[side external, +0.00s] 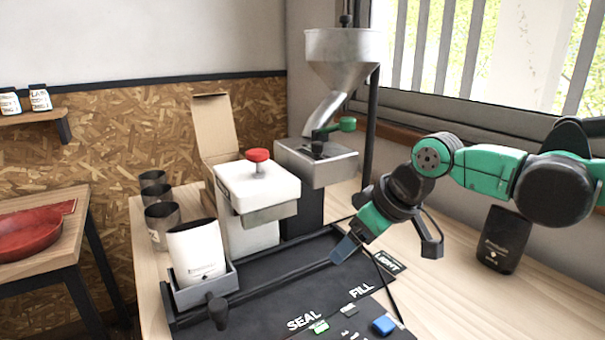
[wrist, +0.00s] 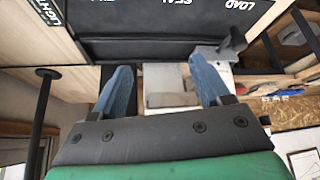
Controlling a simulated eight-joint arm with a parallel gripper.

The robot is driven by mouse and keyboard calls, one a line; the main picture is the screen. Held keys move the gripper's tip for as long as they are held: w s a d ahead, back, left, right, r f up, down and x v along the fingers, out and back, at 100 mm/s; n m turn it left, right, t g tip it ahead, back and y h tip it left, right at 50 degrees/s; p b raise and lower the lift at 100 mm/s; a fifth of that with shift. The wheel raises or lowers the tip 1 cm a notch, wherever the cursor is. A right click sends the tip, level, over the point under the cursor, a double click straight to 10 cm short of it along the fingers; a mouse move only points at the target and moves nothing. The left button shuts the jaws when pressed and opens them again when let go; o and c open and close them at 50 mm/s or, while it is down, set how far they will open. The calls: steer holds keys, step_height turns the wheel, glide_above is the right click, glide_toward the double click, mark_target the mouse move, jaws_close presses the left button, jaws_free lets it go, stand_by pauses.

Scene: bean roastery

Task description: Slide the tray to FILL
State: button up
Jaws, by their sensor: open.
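The grey tray (side external: 207,290) sits at the left end of the black track (side external: 280,262) in the side view. A white bag (side external: 197,254) stands upright in it, and a dark knob (side external: 218,312) stands at its front. The FILL label (side external: 361,290) is on the track's front panel, right of the SEAL label (side external: 304,321). My gripper (side external: 346,250) is open and empty over the right part of the track, well apart from the tray. Its blue fingers also show spread in the wrist view (wrist: 163,88).
A white sealer with a red knob (side external: 258,157) stands behind the track's middle. A steel hopper (side external: 342,62) with a green-handled spout box stands behind its right part. Dark cans (side external: 160,222) stand at left, a black pouch (side external: 503,240) at right. A blue button (side external: 383,326) is in front.

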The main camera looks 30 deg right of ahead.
steer(key=w+a+f+n+g+y, duration=0.15)
steer(key=w+a+n, duration=0.35)
steer(key=a, duration=0.5)
steer(key=g, duration=0.1)
glide_above(219, 305)
steer(key=s+d, duration=0.2)
steer(key=f, duration=0.3)
steer(key=shift+w+a+f+n, duration=0.15)
steer(key=shift+w+f+n, duration=0.15)
steer(key=shift+n, duration=0.1)
steer(key=shift+x, duration=2.8)
steer(key=shift+s+a, duration=0.1)
steer(key=shift+s, duration=0.05)
jaws_close()
